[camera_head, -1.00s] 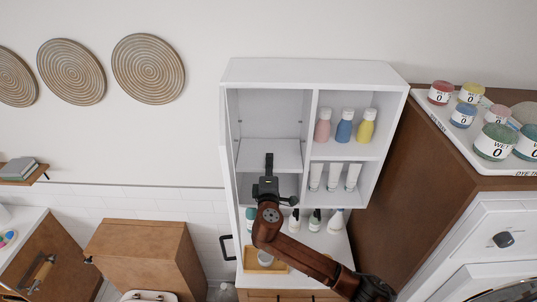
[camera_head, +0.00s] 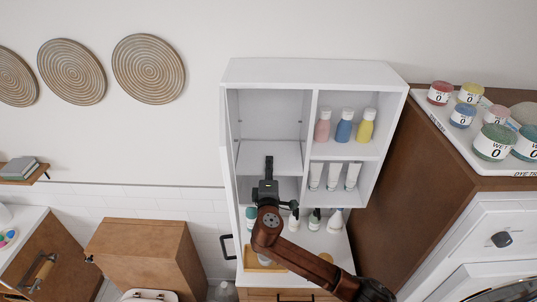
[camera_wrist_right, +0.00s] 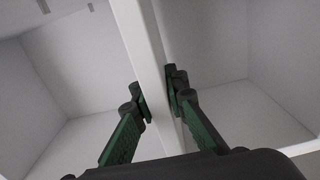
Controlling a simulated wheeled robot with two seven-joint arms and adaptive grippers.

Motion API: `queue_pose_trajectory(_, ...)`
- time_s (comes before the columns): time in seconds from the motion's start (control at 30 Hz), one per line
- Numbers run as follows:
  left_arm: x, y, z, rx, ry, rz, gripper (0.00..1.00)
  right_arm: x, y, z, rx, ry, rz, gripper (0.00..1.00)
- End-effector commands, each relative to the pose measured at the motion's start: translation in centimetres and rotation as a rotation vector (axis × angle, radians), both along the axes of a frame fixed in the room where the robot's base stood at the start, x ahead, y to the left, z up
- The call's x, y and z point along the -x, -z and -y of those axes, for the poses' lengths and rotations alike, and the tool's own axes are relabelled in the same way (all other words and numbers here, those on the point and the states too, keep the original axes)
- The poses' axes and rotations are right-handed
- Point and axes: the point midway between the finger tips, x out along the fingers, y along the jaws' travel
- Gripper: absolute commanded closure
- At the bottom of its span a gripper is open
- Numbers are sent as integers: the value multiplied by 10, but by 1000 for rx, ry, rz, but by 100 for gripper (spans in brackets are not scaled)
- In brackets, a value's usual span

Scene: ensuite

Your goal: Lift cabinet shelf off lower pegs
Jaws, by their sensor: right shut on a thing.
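The cabinet shelf (camera_head: 252,160) is a white board across the left bay of the white wall cabinet (camera_head: 305,72). My right gripper (camera_head: 269,166) is at the middle of its front edge. In the right wrist view, the fingers of the right gripper (camera_wrist_right: 159,92) lie on both sides of the white shelf board (camera_wrist_right: 146,50), shut on it. The cabinet pegs are too small or hidden to make out clearly. Whether the shelf rests on them cannot be told. My left gripper is not in view.
The right bay holds coloured bottles (camera_head: 344,128) above and white tubes (camera_head: 333,177) below. More bottles stand under the cabinet, near my right arm (camera_head: 300,258). A brown tall unit (camera_head: 405,180) is close on the right. The left bay above the shelf is empty.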

Motion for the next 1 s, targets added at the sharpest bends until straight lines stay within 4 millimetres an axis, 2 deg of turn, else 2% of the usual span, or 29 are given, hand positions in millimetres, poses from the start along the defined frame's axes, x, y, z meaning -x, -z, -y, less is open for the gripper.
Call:
queue_pose_trajectory(0.17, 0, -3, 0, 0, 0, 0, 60, 6, -2, -1, -1, -2, 3, 100)
queue_pose_trajectory(1.0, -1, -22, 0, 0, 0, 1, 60, 68, -2, -1, -1, -2, 3, 100)
